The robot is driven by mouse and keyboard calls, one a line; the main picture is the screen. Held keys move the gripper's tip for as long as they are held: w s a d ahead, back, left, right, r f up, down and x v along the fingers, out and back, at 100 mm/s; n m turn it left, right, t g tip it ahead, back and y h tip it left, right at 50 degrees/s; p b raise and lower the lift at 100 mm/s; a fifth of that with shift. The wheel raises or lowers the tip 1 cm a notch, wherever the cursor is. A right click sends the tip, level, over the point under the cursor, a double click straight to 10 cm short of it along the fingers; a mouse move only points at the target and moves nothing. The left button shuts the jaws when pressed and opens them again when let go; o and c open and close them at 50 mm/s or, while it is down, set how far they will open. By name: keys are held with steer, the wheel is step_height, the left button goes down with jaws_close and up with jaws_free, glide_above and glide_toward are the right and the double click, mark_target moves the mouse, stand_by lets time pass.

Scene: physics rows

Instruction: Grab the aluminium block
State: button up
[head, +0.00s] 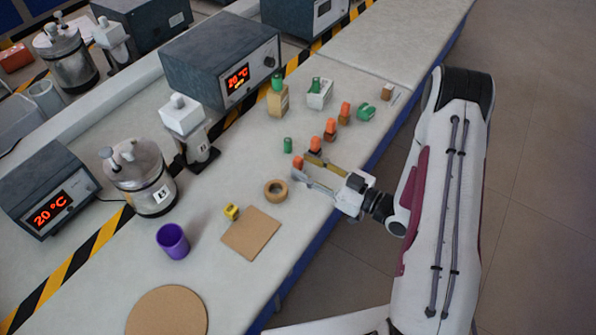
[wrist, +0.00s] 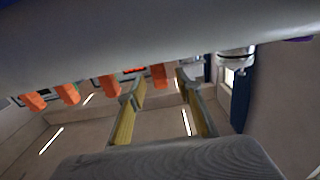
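Several small blocks with orange tops stand in a row on the bench, among them one at the near end (head: 298,163), one in the middle (head: 330,130) and one farther back (head: 344,113). Their lower parts look brown or are hidden; I cannot tell which block is aluminium. My gripper (head: 301,168) is open and low over the bench, its fingertips at the nearest orange-topped block. In the wrist view my gripper (wrist: 159,86) has its two yellow-padded fingers apart, with one orange top (wrist: 159,75) showing between and beyond the tips. No contact is visible.
Green pieces (head: 288,145) and a white holder (head: 319,94) stand behind. The bench's blue edge (head: 385,147) is right.

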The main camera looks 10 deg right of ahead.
steer(key=shift+x, duration=1.5)
steer(key=shift+f, duration=0.1)
jaws_close()
